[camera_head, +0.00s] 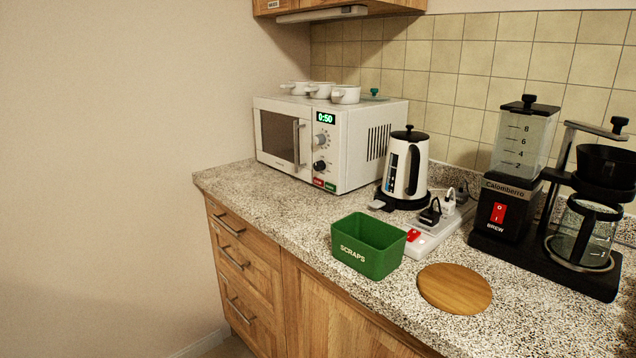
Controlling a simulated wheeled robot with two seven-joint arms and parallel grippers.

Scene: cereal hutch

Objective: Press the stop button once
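A white microwave (357,135) stands at the back left of the counter with its door shut. Its green display (326,118) reads 0:50. Two knobs sit below the display. At the bottom of the control panel is a red button (318,182), with a green button (330,187) just to its right. The button lettering is too small to read clearly. Neither of my grippers shows in the head view.
White cups (346,94) stand on the microwave. A kettle (406,166), a power strip (440,231) with plugs, a green SCRAPS bin (367,247), a round wooden board (454,289) and a coffee maker (505,205) stand to the right. Counter in front of the microwave is clear.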

